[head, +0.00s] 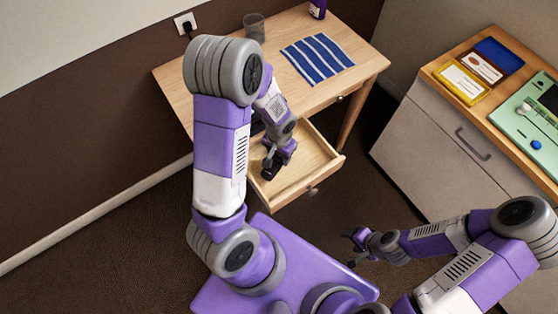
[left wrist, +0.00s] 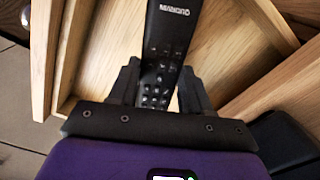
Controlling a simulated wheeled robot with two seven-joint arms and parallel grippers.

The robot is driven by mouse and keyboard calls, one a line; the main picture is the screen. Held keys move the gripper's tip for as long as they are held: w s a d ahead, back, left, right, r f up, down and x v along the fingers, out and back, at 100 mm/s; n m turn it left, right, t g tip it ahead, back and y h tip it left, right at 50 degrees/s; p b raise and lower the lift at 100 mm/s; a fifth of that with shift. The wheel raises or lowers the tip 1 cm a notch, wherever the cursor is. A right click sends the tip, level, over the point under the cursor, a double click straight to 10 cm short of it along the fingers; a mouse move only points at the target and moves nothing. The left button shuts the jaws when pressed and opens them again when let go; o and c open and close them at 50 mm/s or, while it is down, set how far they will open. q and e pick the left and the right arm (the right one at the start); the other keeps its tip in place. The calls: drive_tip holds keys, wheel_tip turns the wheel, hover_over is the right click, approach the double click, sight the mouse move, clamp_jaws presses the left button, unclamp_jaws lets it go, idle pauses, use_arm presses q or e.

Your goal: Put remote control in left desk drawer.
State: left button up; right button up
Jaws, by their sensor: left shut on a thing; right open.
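The remote control (left wrist: 160,75) is black with small buttons and pale lettering, seen in the left wrist view. My left gripper (head: 269,169) is shut on it, one finger on each side. The left desk drawer (head: 318,164) is pulled open, a light wooden box with a round knob, and also shows in the left wrist view (left wrist: 98,50). The gripper and remote are over or within the drawer; whether the remote touches the bottom I cannot tell. In the head view the remote is hard to separate from the dark gripper. My right gripper (head: 352,250) is open and empty over the floor.
The wooden desk (head: 313,98) carries a blue striped mat (head: 318,58), a glass (head: 254,27) and a purple bottle (head: 318,9). A cabinet (head: 440,140) on the right holds trays (head: 461,84) and a green board (head: 522,122). Floor between desk and cabinet is clear.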

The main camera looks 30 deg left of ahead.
sight(279, 157)
use_arm(q)
wheel_tip(279, 157, down, 5)
drive_tip(key=shift+r+b, duration=0.2)
drive_tip(key=shift+b, duration=0.65)
drive_tip(key=shift+r, duration=0.1)
drive_tip(key=shift+f, duration=0.2)
drive_tip(key=o, duration=1.1)
drive_tip(key=shift+r, duration=0.1)
drive_tip(key=shift+r, duration=0.3)
wheel_tip(279, 157, up, 12)
drive_tip(key=p, duration=0.4)
drive_tip(key=shift+f+p, duration=0.15)
drive_tip(key=shift+p, duration=0.15)
